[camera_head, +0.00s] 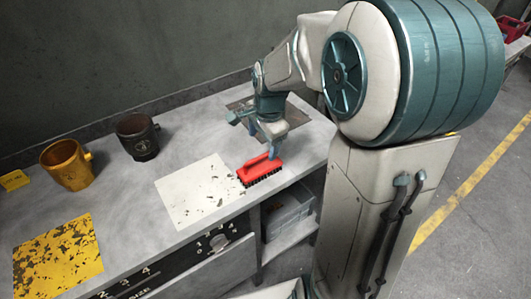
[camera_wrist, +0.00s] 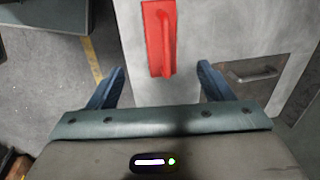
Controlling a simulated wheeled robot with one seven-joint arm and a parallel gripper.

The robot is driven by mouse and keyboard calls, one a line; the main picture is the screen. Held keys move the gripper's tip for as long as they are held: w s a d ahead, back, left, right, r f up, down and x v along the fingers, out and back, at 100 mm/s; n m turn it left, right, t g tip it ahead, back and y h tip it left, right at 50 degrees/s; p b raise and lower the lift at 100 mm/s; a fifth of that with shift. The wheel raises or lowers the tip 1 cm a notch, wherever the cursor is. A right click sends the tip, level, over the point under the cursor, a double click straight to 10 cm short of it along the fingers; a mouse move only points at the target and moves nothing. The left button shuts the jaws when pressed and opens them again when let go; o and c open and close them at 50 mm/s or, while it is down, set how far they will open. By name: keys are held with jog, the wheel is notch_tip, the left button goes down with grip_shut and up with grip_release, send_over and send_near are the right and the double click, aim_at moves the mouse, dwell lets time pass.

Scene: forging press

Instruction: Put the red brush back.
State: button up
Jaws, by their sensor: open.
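The red brush (camera_head: 259,169) lies on the grey bench top, bristles down, near the front edge and at the right edge of a worn white square. In the wrist view the red brush (camera_wrist: 158,40) lies ahead of my fingers, its raised handle in line with the gap between them. My gripper (camera_head: 262,139) hangs above and just behind the brush in the head view. In the wrist view my gripper (camera_wrist: 160,78) has its two blue fingers wide apart with nothing between them.
The worn white square (camera_head: 195,192) lies left of the brush. A dark mug (camera_head: 138,137), a yellow mug (camera_head: 67,165) and a worn yellow square (camera_head: 57,258) are further left. A plate with a handle (camera_wrist: 262,77) lies on the bench. A grey bin (camera_head: 287,213) sits on a shelf below.

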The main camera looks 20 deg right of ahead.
jog(key=s+r+n, duration=0.2)
jog(key=s+n, duration=0.5)
jog(key=s, duration=0.2)
jog(key=s+r+n, duration=0.3)
jog(key=s+n, duration=0.4)
jog(key=s, duration=0.2)
jog(key=shift+s+a+t+h, duration=0.2)
jog(key=shift+a+t+h, duration=0.1)
jog(key=shift+t, duration=0.1)
